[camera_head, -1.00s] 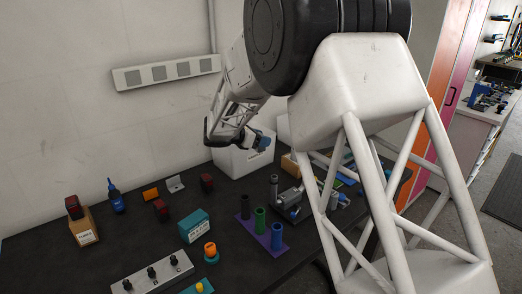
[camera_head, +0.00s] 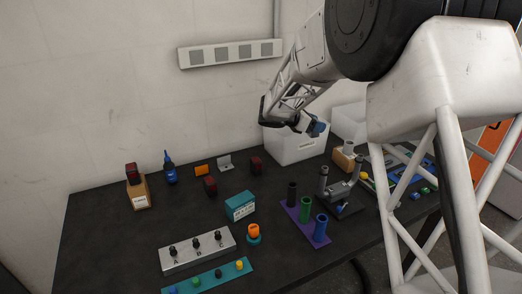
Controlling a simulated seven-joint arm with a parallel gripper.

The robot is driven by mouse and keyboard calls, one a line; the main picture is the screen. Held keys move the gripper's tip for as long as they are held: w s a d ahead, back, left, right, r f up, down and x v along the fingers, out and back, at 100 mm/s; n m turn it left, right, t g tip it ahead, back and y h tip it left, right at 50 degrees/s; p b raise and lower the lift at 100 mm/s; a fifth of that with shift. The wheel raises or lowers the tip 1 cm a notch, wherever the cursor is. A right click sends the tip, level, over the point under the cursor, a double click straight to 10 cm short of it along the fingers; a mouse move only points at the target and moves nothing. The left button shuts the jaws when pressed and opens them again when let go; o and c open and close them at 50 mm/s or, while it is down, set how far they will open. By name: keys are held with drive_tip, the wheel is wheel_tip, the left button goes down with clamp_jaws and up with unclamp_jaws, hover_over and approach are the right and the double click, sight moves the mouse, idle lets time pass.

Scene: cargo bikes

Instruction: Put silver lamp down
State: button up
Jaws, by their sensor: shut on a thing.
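My gripper (camera_head: 308,124) hangs in the air in front of and above a white bin (camera_head: 295,149) at the back of the dark table. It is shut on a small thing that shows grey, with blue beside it. I take this to be the silver lamp, but it is too small and too hidden by the jaws to make out its shape. A silver angled piece (camera_head: 226,163) stands on the table near the wall, beside an orange block (camera_head: 202,170).
Dark red lamps (camera_head: 256,164) stand near the wall. A teal box (camera_head: 240,206), a purple rack with tubes (camera_head: 291,211), a grey switch panel (camera_head: 197,249) and a stand (camera_head: 342,186) crowd the middle and front. The table's left part (camera_head: 100,235) is bare.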

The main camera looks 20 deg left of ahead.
drive_tip(key=s+a+f+n+t+y, duration=0.1)
drive_tip(key=s+a+f+n, duration=0.1)
drive_tip(key=s+a, duration=0.9)
drive_tip(key=s+a+f+n+t+y, duration=0.2)
drive_tip(key=s+a+f, duration=0.1)
drive_tip(key=s+a, duration=0.8)
drive_tip(key=s+a+f+n+t+y, duration=0.1)
drive_tip(key=s+a+f+n+y, duration=0.1)
drive_tip(key=s+a, duration=0.9)
drive_tip(key=a, duration=0.4)
drive_tip(key=shift+s+f+t, duration=0.3)
drive_tip(key=shift+s+f, duration=0.05)
drive_tip(key=shift+a+y, duration=0.1)
drive_tip(key=shift+y, duration=0.3)
drive_tip(key=shift+f, duration=3.1)
drive_tip(key=shift+f, duration=0.15)
drive_tip(key=shift+f, duration=1.75)
